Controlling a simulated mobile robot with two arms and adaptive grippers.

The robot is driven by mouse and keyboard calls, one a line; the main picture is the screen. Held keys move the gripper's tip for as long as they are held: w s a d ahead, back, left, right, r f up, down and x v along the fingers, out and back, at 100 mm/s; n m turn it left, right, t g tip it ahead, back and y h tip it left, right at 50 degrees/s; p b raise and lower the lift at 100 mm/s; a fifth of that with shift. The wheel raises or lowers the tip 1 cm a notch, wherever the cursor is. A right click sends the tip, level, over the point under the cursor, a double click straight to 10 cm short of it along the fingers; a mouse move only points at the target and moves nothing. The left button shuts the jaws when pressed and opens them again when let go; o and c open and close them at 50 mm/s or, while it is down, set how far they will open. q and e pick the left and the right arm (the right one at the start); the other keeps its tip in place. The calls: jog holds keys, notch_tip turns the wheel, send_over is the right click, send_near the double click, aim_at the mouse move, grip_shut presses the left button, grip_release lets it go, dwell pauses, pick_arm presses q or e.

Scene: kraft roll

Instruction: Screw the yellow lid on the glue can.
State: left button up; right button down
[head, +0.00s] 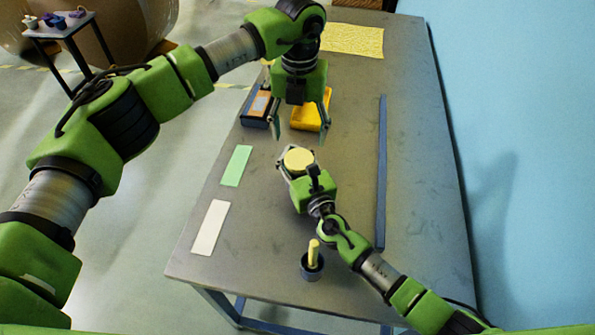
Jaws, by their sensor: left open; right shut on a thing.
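The yellow lid (299,160) is a pale yellow disc seen from above, near the middle of the table's left half. It lies over the fingers of my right gripper (293,164), which is shut around what seems to be the glue can. The can is almost wholly hidden under the lid and the gripper. I cannot tell whether the lid is threaded on or only resting. My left gripper (299,134) is open and empty, fingers pointing down, just beyond the lid in the picture and apart from it.
A yellow tray (299,121) and a dark box with an orange top (260,103) lie behind. Green (236,166) and white (211,228) cards lie left. A dark cup with a yellow stick (312,265) stands near the front. A blue strip (382,180) runs along the right.

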aim_at(300, 159)
pick_arm(q)
notch_tip(300, 159, down, 7)
jog(key=shift+f, duration=0.2)
dwell(0.3)
jog(key=c, duration=1.2)
jog(key=shift+o, duration=0.2)
jog(key=m, duration=0.4)
jog(key=shift+m, duration=0.4)
jog(key=m, duration=0.4)
jog(key=o, duration=1.3)
jog(key=shift+d, duration=0.1)
jog(key=shift+r, duration=0.1)
pick_arm(e)
jog(key=shift+d, duration=0.1)
